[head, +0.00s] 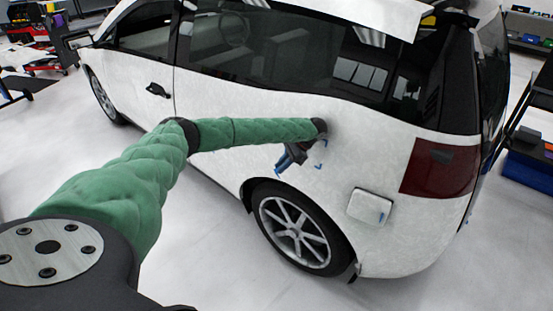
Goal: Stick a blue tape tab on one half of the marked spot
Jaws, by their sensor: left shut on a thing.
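My left arm reaches from the lower left to the car's rear side panel. My left gripper (286,161) is in front of the white panel, above the rear wheel. It is shut on a small blue tape tab (281,166), which shows only partly at the fingertips. Small blue corner marks (319,167) show on the panel just right of the gripper. The gripper and wrist may hide other marks. I cannot tell whether the tab touches the panel. My right gripper is not in view.
The white car (240,110) fills the middle of the view. Its rear wheel (296,228) and fuel flap (369,206), with a small blue piece on it, are below the gripper. A dark cart with blue bins (530,165) stands at right. The floor at left is mostly clear.

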